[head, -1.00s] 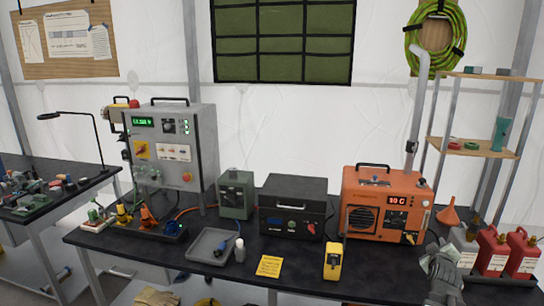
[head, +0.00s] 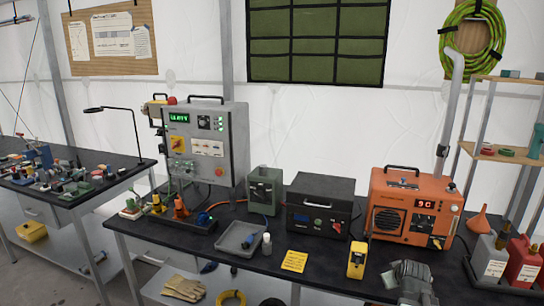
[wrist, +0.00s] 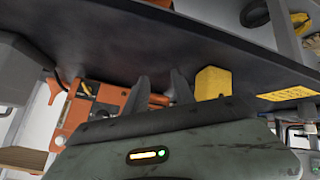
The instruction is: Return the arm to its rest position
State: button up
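My gripper shows in the wrist view (wrist: 157,82), where the picture is upside down. Its two dark fingers stand apart with nothing held between them. The orange heater unit and the table edge show behind them. In the head view, a grey part of my arm (head: 410,278) rises at the bottom right, in front of the workbench's right end. The fingertips cannot be made out there.
A second bench (head: 120,172) stands left. Gloves (head: 183,288) lie below.

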jog(key=s+a+f+g+y, duration=0.1)
jog(key=s+a+f+g, duration=0.1)
jog(key=a, duration=0.7)
jog(key=s+a+f+m+g+y, duration=0.1)
jog(key=s+a+f+g, duration=0.1)
jog(key=s+a, duration=0.4)
jog(key=s+a+f+g, duration=0.2)
jog(key=s+a+g, duration=0.2)
jog(key=a, duration=0.8)
jog(key=shift+a+m+g+y+p, duration=0.3)
jog(key=shift+a+y+p, duration=0.05)
jog(key=shift+a+y, duration=0.05)
